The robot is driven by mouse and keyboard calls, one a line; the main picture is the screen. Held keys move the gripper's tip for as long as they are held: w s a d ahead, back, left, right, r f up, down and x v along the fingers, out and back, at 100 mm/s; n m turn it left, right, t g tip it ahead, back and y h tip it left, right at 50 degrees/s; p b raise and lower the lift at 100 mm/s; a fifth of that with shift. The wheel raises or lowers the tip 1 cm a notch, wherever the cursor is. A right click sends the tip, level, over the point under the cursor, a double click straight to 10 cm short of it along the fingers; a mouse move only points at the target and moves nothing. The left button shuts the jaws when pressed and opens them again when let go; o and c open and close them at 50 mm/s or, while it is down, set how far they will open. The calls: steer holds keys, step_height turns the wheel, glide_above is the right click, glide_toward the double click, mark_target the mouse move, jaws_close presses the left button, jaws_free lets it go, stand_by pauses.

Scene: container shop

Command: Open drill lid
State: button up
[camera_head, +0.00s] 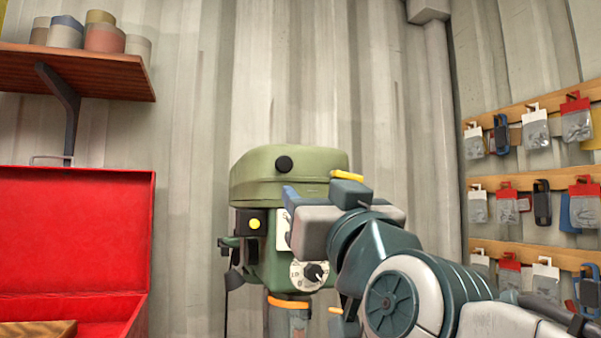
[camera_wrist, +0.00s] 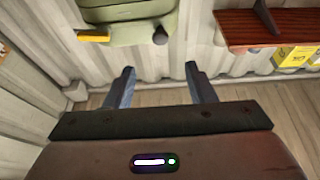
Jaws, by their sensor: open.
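The green drill (camera_head: 268,240) stands against the corrugated wall in the head view. Its rounded green lid (camera_head: 262,168) sits down on the body, with no gap visible along the seam. A black knob (camera_head: 284,164) is on the lid's front, and a yellow tab (camera_head: 347,176) shows at its right. My gripper (camera_head: 290,205) is in front of the drill, below the lid, and hides part of the drill's right side. In the wrist view my gripper (camera_wrist: 160,78) is open and empty, fingers apart. The lid (camera_wrist: 130,25) is beyond the fingertips, apart from them.
An open red box (camera_head: 75,230) stands at the left, below a wooden shelf (camera_head: 75,75) with several containers. Wooden racks (camera_head: 540,182) with hanging packets line the right wall. The wall space above the drill is clear.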

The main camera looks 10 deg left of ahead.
mark_target(286, 163)
steer(key=p+x, duration=0.2)
steer(key=x, duration=0.2)
steer(key=p+x, duration=0.1)
steer(key=x, duration=0.4)
steer(key=p+x, duration=0.2)
steer(key=x, duration=0.3)
steer(key=shift+s+d+r+p, duration=0.1)
steer(key=shift+r+p, duration=0.15)
steer(key=shift+p, duration=0.05)
jaws_close()
